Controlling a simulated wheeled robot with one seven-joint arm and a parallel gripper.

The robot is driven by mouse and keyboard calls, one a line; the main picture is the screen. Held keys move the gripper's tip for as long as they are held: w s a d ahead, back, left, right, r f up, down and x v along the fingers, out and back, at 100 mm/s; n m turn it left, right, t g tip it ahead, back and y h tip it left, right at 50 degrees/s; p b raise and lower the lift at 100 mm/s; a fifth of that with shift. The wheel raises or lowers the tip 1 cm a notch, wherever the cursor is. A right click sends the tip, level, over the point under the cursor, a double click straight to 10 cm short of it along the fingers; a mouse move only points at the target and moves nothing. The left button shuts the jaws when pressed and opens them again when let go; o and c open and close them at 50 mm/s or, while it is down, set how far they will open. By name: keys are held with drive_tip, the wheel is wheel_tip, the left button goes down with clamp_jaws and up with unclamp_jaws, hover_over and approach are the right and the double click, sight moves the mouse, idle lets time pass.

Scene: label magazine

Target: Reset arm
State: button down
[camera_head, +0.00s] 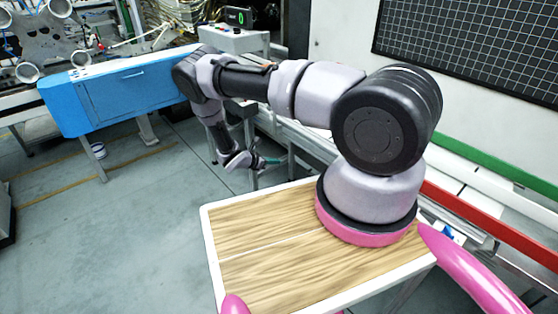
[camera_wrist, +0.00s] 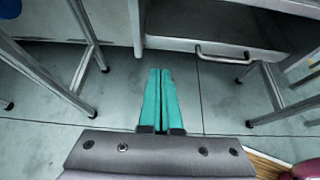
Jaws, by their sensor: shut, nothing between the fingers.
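My arm reaches from its pink-ringed base on the wood-topped table (camera_head: 260,250) across to the upper left in the head view. My gripper (camera_head: 278,161) hangs at its far end, past the table's far edge and above the floor. In the wrist view, the two teal fingers of my gripper (camera_wrist: 160,75) lie side by side, shut, with nothing between them. They point over grey floor.
A blue cabinet (camera_head: 125,92) stands left of my arm. Green (camera_head: 475,155) and red (camera_head: 490,222) rails run along the right. Metal legs (camera_wrist: 88,55) flank the fingers. The floor at left is mostly clear.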

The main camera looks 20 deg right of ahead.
drive_tip(key=s+a+r+m+g+y, duration=0.2)
drive_tip(key=r+m, duration=0.6)
drive_tip(key=r, duration=1.2)
drive_tip(key=s+d+r+m+g+y, duration=0.15)
drive_tip(key=r+m+y, duration=0.4)
drive_tip(key=r, duration=1.45)
drive_tip(key=s+a+r+m+t+y, duration=0.1)
drive_tip(key=s+r+m, duration=0.4)
drive_tip(key=r, duration=0.4)
drive_tip(key=s+a+r+m+t+y, duration=0.1)
drive_tip(key=s+r+m+y, duration=0.15)
drive_tip(key=s+r, duration=0.55)
drive_tip(key=s+a+r+m+t+y, duration=0.1)
drive_tip(key=s+a+r+m+t, duration=0.1)
drive_tip(key=s+r, duration=0.2)
drive_tip(key=s+a+r+m+t+y, duration=0.1)
drive_tip(key=s+a+r+m+t, duration=0.1)
drive_tip(key=s, duration=0.9)
wheel_tip(320, 180, up, 2)
drive_tip(key=shift+r+m, duration=0.1)
drive_tip(key=shift+m, duration=0.5)
drive_tip(key=shift+t, duration=0.25)
